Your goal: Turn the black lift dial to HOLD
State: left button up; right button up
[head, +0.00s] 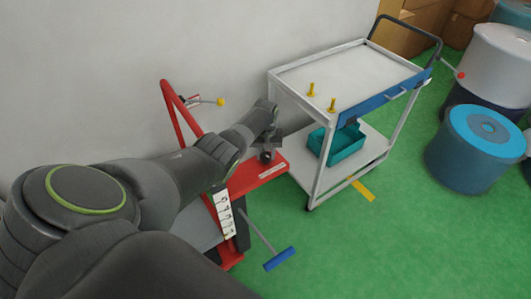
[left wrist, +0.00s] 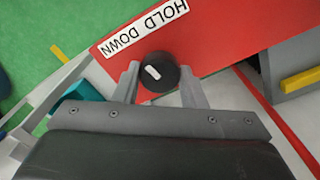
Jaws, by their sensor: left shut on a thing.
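The black lift dial (left wrist: 161,72) sits on a red panel (left wrist: 225,40) in the left wrist view. Its white pointer mark shows on its face, tilted towards the upper left. A white label (left wrist: 145,27) beside it reads HOLD and DOWN, upside down in this view. My left gripper (left wrist: 162,82) has a finger on each side of the dial and is shut on it. In the head view, the dial (head: 266,156) is a small dark shape under my left gripper (head: 268,146), on the red panel (head: 262,177). My right gripper is not in view.
A white trolley (head: 330,75) with yellow pegs on top and a teal bin (head: 340,147) below stands right of the red frame. A blue-handled lever (head: 280,258) sticks out at the front. Teal and white rolls (head: 475,150) stand at the right. Green floor between is clear.

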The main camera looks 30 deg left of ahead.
pick_arm(q)
jog(key=m, duration=0.5)
jog(key=shift+m, duration=0.3)
jog(key=m, duration=0.5)
jog(key=shift+m, duration=0.3)
jog(key=o, duration=1)
jog(key=shift+r, duration=0.1)
